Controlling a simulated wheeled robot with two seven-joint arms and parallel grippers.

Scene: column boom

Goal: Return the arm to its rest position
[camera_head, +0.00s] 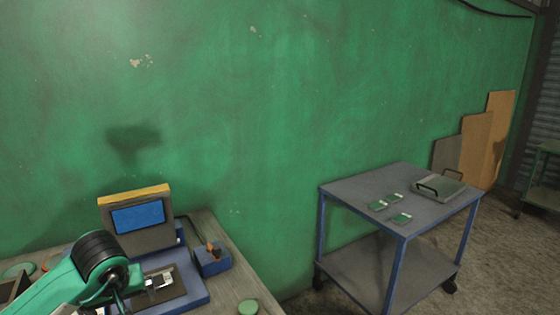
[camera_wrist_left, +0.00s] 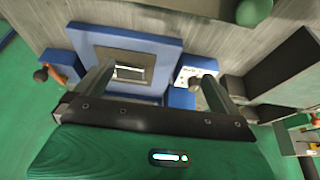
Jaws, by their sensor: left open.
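My left arm (camera_head: 100,262), green with a black ringed joint, comes in from the lower left of the head view. It is over the front of a workbench, in front of a blue-based device with a screen (camera_head: 138,216). In the left wrist view my left gripper (camera_wrist_left: 158,74) has its two fingers wide apart with nothing held between them. The fingers point at the blue device (camera_wrist_left: 160,42), whose dark recessed plate (camera_wrist_left: 126,66) shows between them. Whether the fingers touch the device cannot be told. My right gripper is not in view.
The workbench (camera_head: 231,279) also holds a small blue box (camera_head: 212,262) and a green round piece (camera_head: 248,307). A grey cart (camera_head: 350,188) at the right carries several small green boards and a tray (camera_head: 440,188). A green wall stands behind; the floor between bench and cart is open.

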